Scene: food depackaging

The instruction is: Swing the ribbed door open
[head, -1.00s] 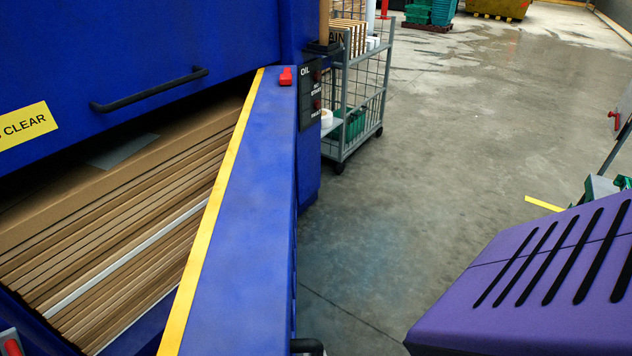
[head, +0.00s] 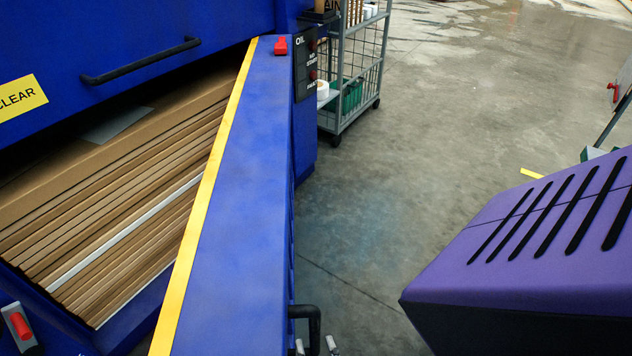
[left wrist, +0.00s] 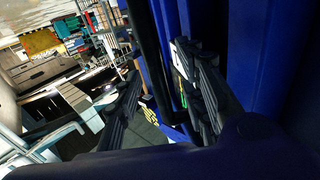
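The blue ribbed door (head: 235,200) stands partly open, swung out from the big blue machine. A black bar handle (head: 310,314) is on the door's right face near the bottom of the head view. The tips of my left gripper (head: 316,347) just show there, beside and below the handle. In the left wrist view, my left gripper's dark fingers (left wrist: 162,103) are spread, with the black handle bar (left wrist: 148,65) between them. My right gripper is not in view.
A stack of flat cardboard (head: 120,190) fills the opening behind the door. A grey wire cart (head: 350,70) stands beyond the door's far end.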

